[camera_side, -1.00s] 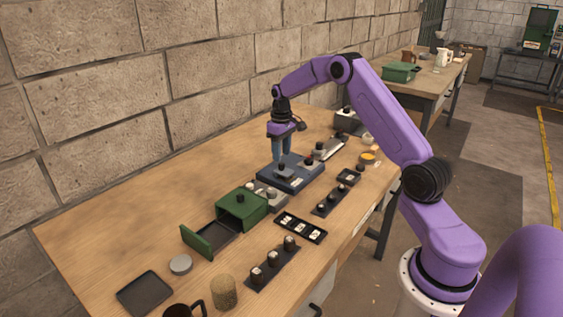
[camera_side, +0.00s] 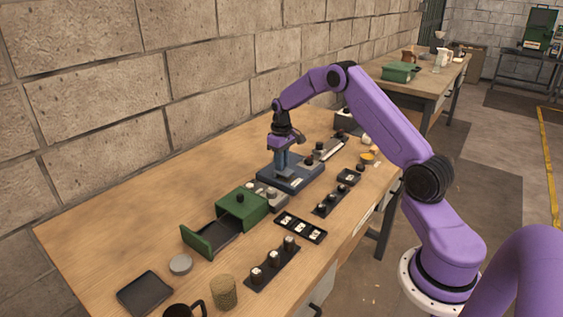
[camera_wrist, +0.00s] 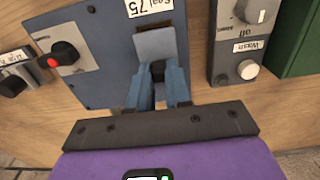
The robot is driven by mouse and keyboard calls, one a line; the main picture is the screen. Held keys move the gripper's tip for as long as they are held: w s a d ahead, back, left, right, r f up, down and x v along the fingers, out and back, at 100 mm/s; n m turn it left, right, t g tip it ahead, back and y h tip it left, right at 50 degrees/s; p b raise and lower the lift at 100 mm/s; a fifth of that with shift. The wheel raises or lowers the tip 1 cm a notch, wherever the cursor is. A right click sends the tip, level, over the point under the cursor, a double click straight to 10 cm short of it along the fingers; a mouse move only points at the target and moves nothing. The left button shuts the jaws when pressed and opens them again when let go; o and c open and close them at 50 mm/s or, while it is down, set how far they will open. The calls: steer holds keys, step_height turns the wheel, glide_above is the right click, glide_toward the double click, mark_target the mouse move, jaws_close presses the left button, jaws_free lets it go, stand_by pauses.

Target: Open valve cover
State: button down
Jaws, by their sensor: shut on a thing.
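The valve cover (camera_wrist: 155,43) is a small grey-blue flap on the blue box (camera_wrist: 97,18), below a white label reading "Seal 75". A dark gap shows along the flap's upper edge; how far it is tilted I cannot tell. My gripper (camera_wrist: 158,72) is shut on the cover at its near end, with one blue finger on each side. In the side view the blue box (camera_side: 308,171) sits on the wooden bench, and my gripper (camera_side: 283,168) is down at it. The fingers hide part of the cover.
A grey plate with a red-marked black knob (camera_wrist: 66,54) adjoins on the left. A grey unit with a "Wash" knob (camera_wrist: 248,69) and a green box (camera_wrist: 298,45) stand close on the right. The green box's drawer (camera_side: 197,241) is open. The bench's back left is clear.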

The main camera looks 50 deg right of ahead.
steer(key=shift+w, duration=3.4)
steer(key=c, duration=1)
jaws_free()
steer(key=shift+c, duration=0.2)
steer(key=shift+r, duration=0.1)
step_height(320, 180, up, 17)
steer(key=shift+a+r, duration=0.1)
steer(key=shift+r, duration=0.05)
